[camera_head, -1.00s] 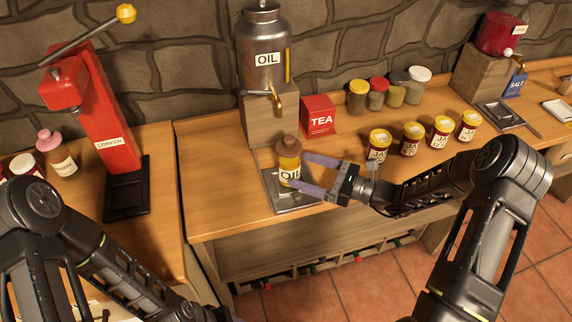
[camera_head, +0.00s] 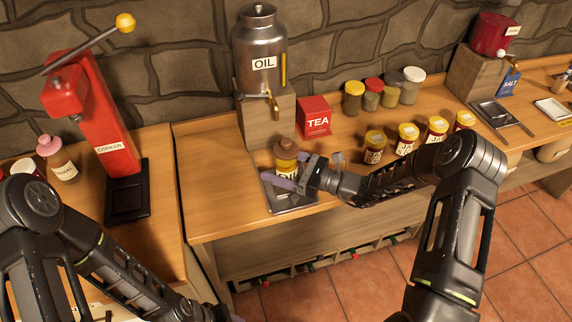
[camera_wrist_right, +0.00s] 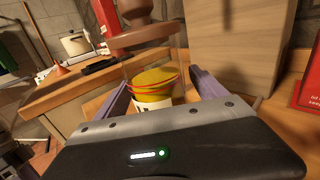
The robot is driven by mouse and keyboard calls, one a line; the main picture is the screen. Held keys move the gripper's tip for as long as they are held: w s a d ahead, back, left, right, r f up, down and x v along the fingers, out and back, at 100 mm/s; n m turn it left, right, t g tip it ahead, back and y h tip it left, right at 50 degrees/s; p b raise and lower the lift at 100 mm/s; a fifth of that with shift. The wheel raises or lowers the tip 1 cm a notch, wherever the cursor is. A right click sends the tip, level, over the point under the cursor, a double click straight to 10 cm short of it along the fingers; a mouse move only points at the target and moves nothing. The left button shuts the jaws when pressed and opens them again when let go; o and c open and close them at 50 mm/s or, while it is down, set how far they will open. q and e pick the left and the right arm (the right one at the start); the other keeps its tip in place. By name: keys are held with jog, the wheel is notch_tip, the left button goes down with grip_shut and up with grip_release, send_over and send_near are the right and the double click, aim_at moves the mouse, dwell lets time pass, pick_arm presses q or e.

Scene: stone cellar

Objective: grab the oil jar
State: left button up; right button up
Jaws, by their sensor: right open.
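The oil jar (camera_head: 286,158) is a small glass jar with a brown stopper, yellow contents and a white OIL label. It stands upright on a metal drip tray (camera_head: 301,204) below the tap of the large oil dispenser. My right gripper (camera_head: 290,171) is open, its purple fingers on either side of the jar. In the right wrist view the jar (camera_wrist_right: 152,82) stands between the two fingers, close to the palm. I cannot tell whether the fingers touch it. The jar's lower part is hidden by the gripper.
The steel oil dispenser (camera_head: 259,50) stands on a wooden block (camera_head: 268,121) behind the jar. A red corker (camera_head: 95,120) stands on the left counter.

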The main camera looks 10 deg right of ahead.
jog(key=shift+w+a, duration=0.1)
jog(key=shift+a, duration=0.05)
jog(key=shift+c, duration=0.2)
dwell(0.3)
grip_shut()
dwell(0.7)
